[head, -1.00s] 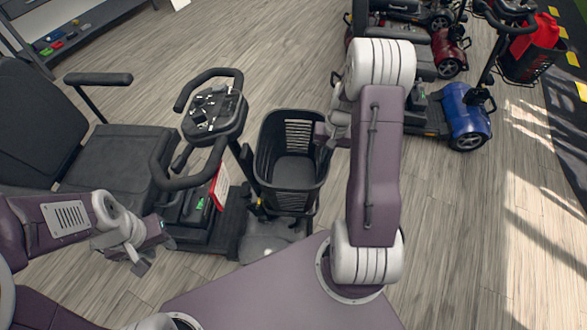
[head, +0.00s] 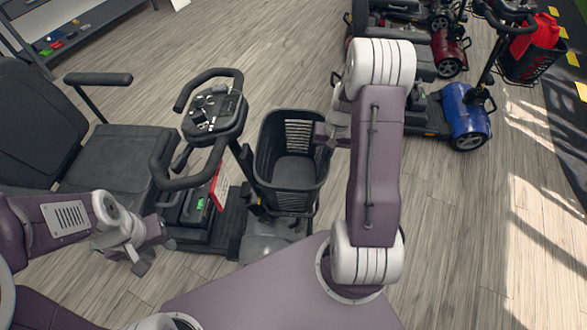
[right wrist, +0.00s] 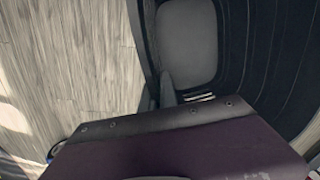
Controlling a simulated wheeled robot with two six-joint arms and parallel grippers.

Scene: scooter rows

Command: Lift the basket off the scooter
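The black basket (head: 290,200) sits upright at the front of the near scooter (head: 205,195), just right of its handlebar column and above its grey front cover. It also shows in the right wrist view (right wrist: 265,60), with its grey floor and ribbed wall. My right gripper (head: 324,147) is at the basket's right rim. In the right wrist view its fingers (right wrist: 160,92) stand close together on either side of the rim and look shut on it. My left gripper (head: 154,258) is open and empty beside the scooter's footboard, left of the basket.
The scooter's handlebars (head: 205,125) and black seat (head: 110,160) stand left of the basket. A blue scooter (head: 466,120) and red scooters (head: 448,52) stand at the upper right, one with a red bag (head: 538,38) in its basket. The floor (head: 460,240) at right is clear.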

